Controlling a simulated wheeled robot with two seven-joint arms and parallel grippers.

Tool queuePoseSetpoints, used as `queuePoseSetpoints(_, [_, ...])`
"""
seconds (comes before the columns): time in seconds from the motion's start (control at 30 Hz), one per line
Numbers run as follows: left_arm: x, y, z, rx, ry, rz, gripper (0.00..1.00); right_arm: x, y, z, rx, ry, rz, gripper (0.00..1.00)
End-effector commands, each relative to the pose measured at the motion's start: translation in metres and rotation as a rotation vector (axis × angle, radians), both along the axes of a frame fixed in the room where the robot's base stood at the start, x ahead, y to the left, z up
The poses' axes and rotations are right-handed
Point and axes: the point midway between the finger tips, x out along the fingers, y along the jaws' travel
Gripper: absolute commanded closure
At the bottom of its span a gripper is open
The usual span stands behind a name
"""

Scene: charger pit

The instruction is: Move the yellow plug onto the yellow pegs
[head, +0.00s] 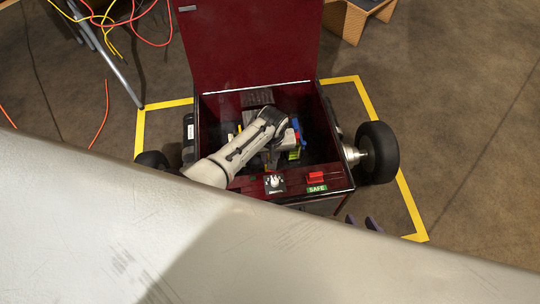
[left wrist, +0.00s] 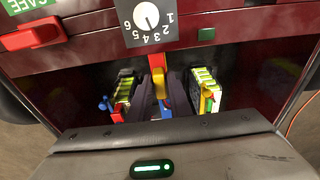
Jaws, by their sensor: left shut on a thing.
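My left gripper (left wrist: 160,108) reaches down into the dark red box. Below the plug, a blue piece shows between the fingers. Batteries with yellow-green stripes stand on both sides, the left one (left wrist: 124,90) beside red and blue pieces, the right one (left wrist: 204,76) with a yellow piece in front. I cannot tell which pieces are the yellow pegs. In the head view my left arm hides the fingertips. My right gripper (head: 362,222) shows only two dark prongs, apart, outside the box.
The open box (head: 325,150) has a raised lid (head: 250,45) at the back and wheels at its sides. Its front panel carries a dial (head: 274,183), a red switch (head: 316,176) and a green SAFE label. Yellow tape (head: 412,205) frames it. Loose cables lie at the upper left.

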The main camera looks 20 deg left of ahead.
Motion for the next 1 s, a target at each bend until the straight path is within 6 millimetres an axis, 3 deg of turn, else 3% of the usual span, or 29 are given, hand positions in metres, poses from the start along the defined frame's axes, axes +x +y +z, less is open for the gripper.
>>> queuePoseSetpoints(0.43, [0.0003,-0.0002,-0.0116,0.0,0.0,0.0,1.0,0.0015,-0.0002,-0.0135,-0.002,-0.003,-0.001,0.71])
queuePoseSetpoints(0.47, [0.0004,-0.0003,-0.0104,0.0,-0.001,0.0,0.77,0.0017,-0.0001,-0.0123,-0.003,-0.004,0.0,0.71])
queuePoseSetpoints(0.57, [0.0004,-0.0002,-0.0104,0.0,-0.001,0.0,0.61,0.002,-0.0002,-0.0121,-0.003,-0.005,0.0,0.71])
queuePoseSetpoints(1.0, [0.0,-0.0001,-0.011,0.0,0.0,0.0,0.61,0.0065,0.0036,-0.0086,-0.001,0.007,0.013,0.71])
